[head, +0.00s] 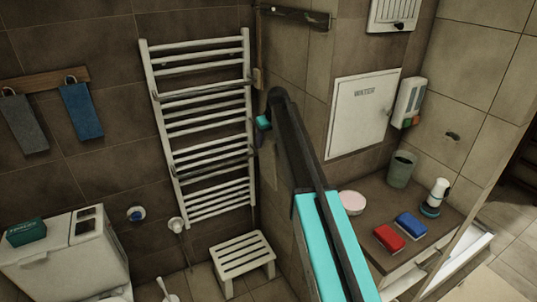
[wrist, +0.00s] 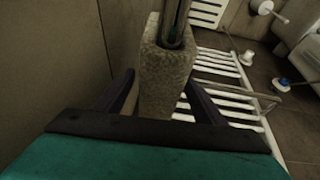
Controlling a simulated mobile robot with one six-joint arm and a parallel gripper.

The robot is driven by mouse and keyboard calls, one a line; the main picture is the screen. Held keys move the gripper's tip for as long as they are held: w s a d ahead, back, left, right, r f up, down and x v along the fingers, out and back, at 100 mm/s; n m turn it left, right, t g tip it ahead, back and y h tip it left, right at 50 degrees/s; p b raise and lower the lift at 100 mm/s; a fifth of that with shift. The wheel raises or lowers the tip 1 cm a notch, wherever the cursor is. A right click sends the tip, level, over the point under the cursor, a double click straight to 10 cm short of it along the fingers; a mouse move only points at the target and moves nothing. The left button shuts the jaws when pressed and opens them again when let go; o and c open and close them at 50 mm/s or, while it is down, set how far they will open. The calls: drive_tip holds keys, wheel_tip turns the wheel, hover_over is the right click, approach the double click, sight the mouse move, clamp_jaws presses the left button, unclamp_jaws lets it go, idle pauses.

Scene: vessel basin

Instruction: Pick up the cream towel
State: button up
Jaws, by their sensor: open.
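The cream towel (wrist: 165,85) hangs as a narrow, folded, beige strip in the middle of the wrist view, with a dark rod or hook shape at its top. My gripper (wrist: 158,98) is open, with one dark finger on each side of the towel. The towel is between the fingers, and I cannot tell whether either finger touches it. In the head view my gripper (head: 264,124) is near the wall corner, right of the towel radiator. My arm hides most of the towel there.
A white ladder radiator (head: 205,125) stands close left of my gripper, with a white slatted stool (head: 242,262) below. A grey towel (head: 24,124) and a blue towel (head: 81,111) hang at the left. A counter (head: 372,208) with several small items is at the right.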

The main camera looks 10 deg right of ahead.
drive_tip(key=c, duration=1.6)
drive_tip(key=shift+o, duration=0.2)
drive_tip(key=shift+r, duration=0.15)
drive_tip(key=r+b, duration=0.1)
drive_tip(key=r, duration=0.3)
drive_tip(key=r+b, duration=0.1)
drive_tip(key=r, duration=0.3)
drive_tip(key=r+b, duration=0.1)
drive_tip(key=r, duration=0.3)
drive_tip(key=shift+a+r, duration=0.1)
drive_tip(key=shift+a, duration=0.25)
drive_tip(key=s+d+b, duration=0.2)
drive_tip(key=s+b, duration=0.1)
drive_tip(key=s, duration=1.1)
